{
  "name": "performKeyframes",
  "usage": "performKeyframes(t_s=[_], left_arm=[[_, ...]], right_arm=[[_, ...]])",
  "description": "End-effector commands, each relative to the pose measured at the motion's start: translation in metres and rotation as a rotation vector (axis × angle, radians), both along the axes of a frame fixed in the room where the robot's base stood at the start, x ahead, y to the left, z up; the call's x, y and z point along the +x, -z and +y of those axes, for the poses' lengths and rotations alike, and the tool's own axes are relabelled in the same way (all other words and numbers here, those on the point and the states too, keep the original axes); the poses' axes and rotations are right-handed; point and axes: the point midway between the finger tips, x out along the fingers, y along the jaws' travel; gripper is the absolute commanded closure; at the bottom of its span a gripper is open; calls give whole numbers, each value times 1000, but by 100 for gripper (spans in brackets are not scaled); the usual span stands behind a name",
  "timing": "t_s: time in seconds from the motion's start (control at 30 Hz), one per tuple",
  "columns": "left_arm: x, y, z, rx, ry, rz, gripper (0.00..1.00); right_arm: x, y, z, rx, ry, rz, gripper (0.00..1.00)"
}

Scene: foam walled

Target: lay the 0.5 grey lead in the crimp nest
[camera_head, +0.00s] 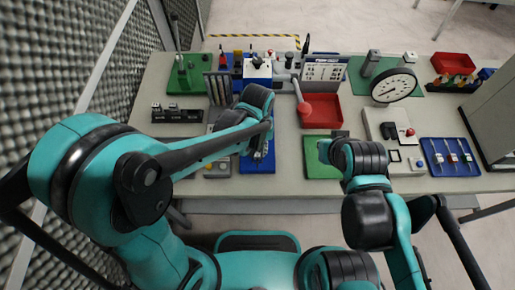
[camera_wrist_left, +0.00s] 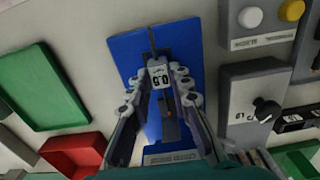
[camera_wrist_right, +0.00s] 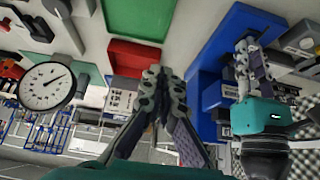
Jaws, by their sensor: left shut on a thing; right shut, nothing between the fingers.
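The 0.5 grey lead shows in the left wrist view as a white tag (camera_wrist_left: 158,78) marked 0.5, with a thin dark end reaching past the fingertips. My left gripper (camera_wrist_left: 160,83) is shut on it, over the blue crimp nest plate (camera_wrist_left: 126,47). A dark block (camera_wrist_left: 169,122) on that plate shows between the fingers. Whether the lead touches the nest is hidden. In the head view the blue plate (camera_head: 258,163) is partly under my left gripper (camera_head: 260,148). My right gripper (camera_wrist_right: 160,74) is shut and empty, over the green mat (camera_head: 322,170) in the head view.
A red tray (camera_head: 322,112) and a red-knobbed lever (camera_head: 304,107) stand behind the green mat. A grey button box (camera_head: 217,169) is left of the blue plate. A round dial (camera_head: 394,86) and a blue tray (camera_head: 450,170) are at the right. Bare table lies along the front edge.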

Motion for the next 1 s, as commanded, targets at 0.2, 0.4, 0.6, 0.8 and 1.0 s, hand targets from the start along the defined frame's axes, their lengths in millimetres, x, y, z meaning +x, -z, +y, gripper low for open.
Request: performKeyframes(t_s=[0.2,0.4,0.6,0.8,1.0], left_arm=[[0,7,0,0,0,0,100],[0,10,0,0,0,0,72],[0,9,0,0,0,0,56],[0,7,0,0,0,0,56],[0,-18,0,0,0,0,56]], right_arm=[[0,6,0,0,0,0,100],[0,9,0,0,0,0,100],[0,8,0,0,0,0,100],[0,8,0,0,0,0,100],[0,8,0,0,0,0,100]])
